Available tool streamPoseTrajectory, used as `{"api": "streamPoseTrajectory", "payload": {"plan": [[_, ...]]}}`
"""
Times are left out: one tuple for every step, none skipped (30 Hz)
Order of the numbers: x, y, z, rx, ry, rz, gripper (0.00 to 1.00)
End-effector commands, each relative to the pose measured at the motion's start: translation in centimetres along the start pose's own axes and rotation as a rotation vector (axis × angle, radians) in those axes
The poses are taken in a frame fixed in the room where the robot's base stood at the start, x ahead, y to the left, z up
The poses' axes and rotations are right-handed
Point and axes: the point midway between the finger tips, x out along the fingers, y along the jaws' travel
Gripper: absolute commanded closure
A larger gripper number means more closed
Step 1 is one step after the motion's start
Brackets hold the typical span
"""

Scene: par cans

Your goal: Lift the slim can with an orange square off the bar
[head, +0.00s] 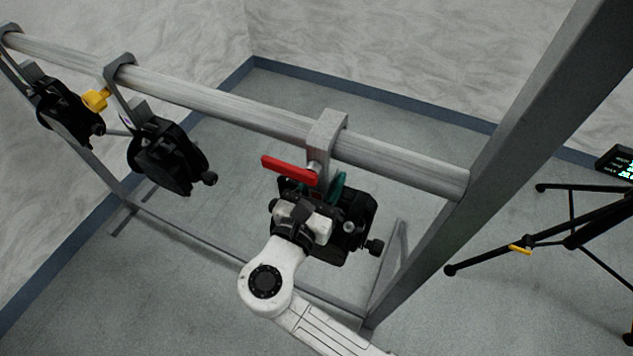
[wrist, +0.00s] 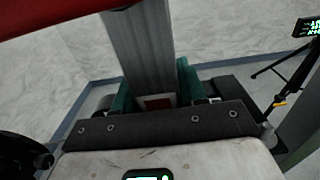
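The can held by the rightmost hanger (head: 324,150) hangs from the bar (head: 236,120); its black body (head: 353,215) is partly hidden behind my gripper. A small orange-red square shows low on the hanger in the wrist view (wrist: 158,102). A red lever (head: 289,168) sticks out left of the hanger. My gripper (head: 310,187) is at this hanger, with teal fingers on both sides of it. In the wrist view the fingers (wrist: 157,88) look open around the hanger; any contact is hard to see.
Two more black cans hang further left, a middle one (head: 168,157) and a far-left one (head: 68,112) near a yellow knob (head: 95,99). A grey slanted post (head: 520,110) stands right of the bar. A black tripod (head: 570,235) with a small display stands at the right.

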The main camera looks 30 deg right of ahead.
Motion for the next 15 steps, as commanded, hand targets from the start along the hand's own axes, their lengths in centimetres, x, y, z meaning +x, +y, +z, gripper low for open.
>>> {"api": "streamPoseTrajectory", "payload": {"plan": [[-0.01,0.01,0.01,0.0,0.0,0.0,0.67],[-0.01,0.01,0.01,0.0,0.0,0.0,0.69],[-0.01,0.01,0.01,0.0,0.0,0.0,0.73],[-0.01,0.01,0.01,0.0,0.0,0.0,0.76],[-0.01,0.01,0.01,0.0,0.0,0.0,0.79],[-0.02,0.02,0.02,0.0,0.0,0.001,0.83],[-0.02,0.01,0.02,0.0,0.0,0.0,0.86],[-0.02,0.01,0.02,0.0,0.0,0.0,0.89],[-0.02,0.02,0.02,0.0,0.0,0.001,0.92],[-0.02,0.02,0.02,0.0,0.0,0.001,0.95],[-0.02,0.02,0.02,0.0,0.0,0.001,0.98],[-0.02,0.02,0.02,0.0,0.0,0.001,1.0],[-0.02,0.02,0.02,0.0,0.0,0.001,1.0],[-0.02,0.02,0.02,0.0,0.0,0.001,1.0],[-0.02,0.02,0.02,0.0,0.0,0.001,1.0]]}}
